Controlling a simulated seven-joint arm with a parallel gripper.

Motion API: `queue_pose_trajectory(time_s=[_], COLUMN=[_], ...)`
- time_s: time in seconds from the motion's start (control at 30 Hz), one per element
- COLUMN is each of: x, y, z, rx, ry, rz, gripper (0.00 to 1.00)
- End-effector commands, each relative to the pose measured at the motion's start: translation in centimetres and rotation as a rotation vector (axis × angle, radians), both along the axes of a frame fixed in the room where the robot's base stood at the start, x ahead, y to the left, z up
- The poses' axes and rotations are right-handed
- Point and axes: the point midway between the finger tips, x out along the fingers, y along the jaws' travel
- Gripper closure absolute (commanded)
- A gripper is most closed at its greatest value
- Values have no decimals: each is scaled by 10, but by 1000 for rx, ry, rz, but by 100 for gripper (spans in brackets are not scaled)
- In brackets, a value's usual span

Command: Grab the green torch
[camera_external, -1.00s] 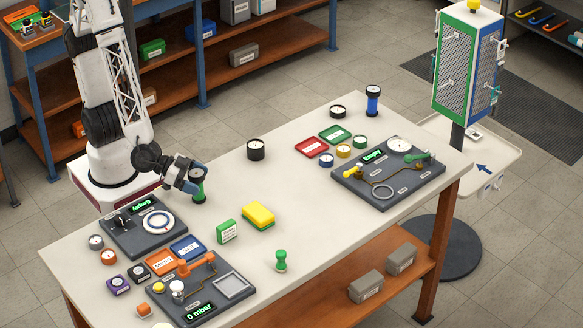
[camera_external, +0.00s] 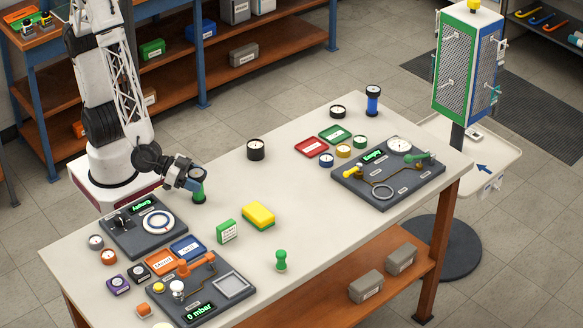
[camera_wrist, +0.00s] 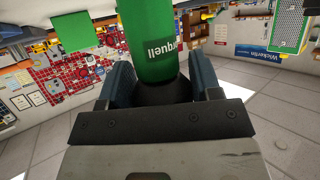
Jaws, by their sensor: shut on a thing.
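The green torch (camera_external: 199,195) stands upright on the table near its back edge, close to my arm's base. It is a green cylinder with dark ends, and my gripper partly covers its upper part. My gripper (camera_external: 196,178) is around it and shut on it. In the wrist view the torch's green body (camera_wrist: 150,40), with lettering on it, rises between my two blue-grey fingers (camera_wrist: 163,85). Its lower end is dark and partly hidden by the gripper body.
A panel with a white dial (camera_external: 158,222) lies just in front of the torch. A green box (camera_external: 227,232) and a yellow-topped block (camera_external: 258,215) stand to its right. A black gauge (camera_external: 256,149) is farther back. A blue torch (camera_external: 373,101) stands at the far corner.

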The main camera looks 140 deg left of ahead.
Motion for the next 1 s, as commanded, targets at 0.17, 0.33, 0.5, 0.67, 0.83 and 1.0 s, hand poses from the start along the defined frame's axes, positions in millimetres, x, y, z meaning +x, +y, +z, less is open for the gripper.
queue_pose_trajectory(time_s=[0.17, 0.33, 0.5, 0.67, 0.83, 1.0], x=[0, 0, 0, 1, -13, -45], y=[0, 0, 0, 0, -2, -6], z=[0, 2, 9, 26, 38, 40], rx=[0, 1, -1, -1, 0, -1], ry=[0, -1, -2, -3, -2, -2], rz=[0, 0, 1, 0, -1, -1], gripper=[75, 75, 75, 75, 75, 75])
